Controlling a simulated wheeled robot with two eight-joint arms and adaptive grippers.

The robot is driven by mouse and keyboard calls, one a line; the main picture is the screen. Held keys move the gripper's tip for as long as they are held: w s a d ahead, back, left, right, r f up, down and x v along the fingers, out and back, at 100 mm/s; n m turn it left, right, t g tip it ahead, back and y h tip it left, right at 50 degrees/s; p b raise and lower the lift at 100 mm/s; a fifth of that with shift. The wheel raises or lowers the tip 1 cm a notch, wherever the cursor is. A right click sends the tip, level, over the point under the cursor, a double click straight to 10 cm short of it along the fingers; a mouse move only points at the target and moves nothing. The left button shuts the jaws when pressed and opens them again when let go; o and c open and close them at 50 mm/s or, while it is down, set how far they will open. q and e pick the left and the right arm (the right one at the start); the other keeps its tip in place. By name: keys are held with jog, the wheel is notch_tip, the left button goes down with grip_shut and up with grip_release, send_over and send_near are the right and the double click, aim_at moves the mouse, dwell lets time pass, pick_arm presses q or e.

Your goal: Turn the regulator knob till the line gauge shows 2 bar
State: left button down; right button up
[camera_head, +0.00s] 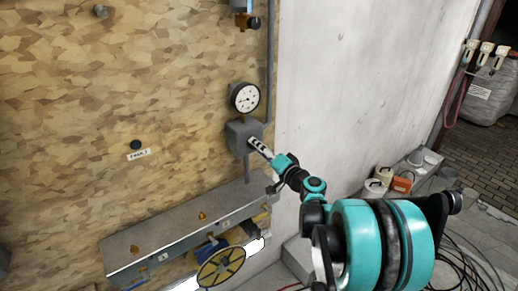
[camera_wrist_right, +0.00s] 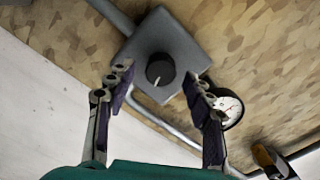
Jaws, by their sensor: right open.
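The regulator is a grey box (camera_head: 238,134) on a pipe on the chipboard wall, and it fills the middle of the right wrist view (camera_wrist_right: 170,45). Its black round knob (camera_wrist_right: 160,70) has a white pointer line. The round white line gauge (camera_head: 245,97) sits just above the box; its needle is too small to read. The gauge also shows in the right wrist view (camera_wrist_right: 229,108), partly behind a finger. My right gripper (camera_wrist_right: 160,85) is open, its fingers either side of the knob and apart from it. My left gripper is not in view.
A black button (camera_head: 136,144) with a label is on the wall at left. Containers (camera_head: 385,178) and dark cables (camera_head: 460,265) lie at right.

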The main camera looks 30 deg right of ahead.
jog(key=s, duration=1.1)
jog(key=shift+s+d, duration=0.25)
jog(key=shift+d, duration=0.2)
jog(key=shift+a, duration=0.1)
jog(key=s+a+f+n+g+y+b, duration=0.1)
jog(key=s+a+f+n+g+b, duration=0.25)
jog(key=a, duration=0.65)
jog(key=a+f+n+g+y+p, duration=0.15)
jog(key=a+f+g, duration=0.25)
jog(key=a+f, duration=0.4)
jog(key=s+a+f+n+g+h+b, duration=0.1)
jog(key=s+a+f+n+h, duration=0.1)
jog(key=s, duration=0.4)
jog(key=s+a+f+n+g+h+b, duration=0.1)
jog(key=s+a+f+n+g+b, duration=0.1)
jog(key=s+f+n, duration=0.1)
jog(key=s+f, duration=0.1)
jog(key=s, duration=0.1)
jog(key=shift+s+a+n+h, duration=0.25)
jog(key=shift+s+n+h, duration=0.1)
jog(key=shift+n, duration=0.05)
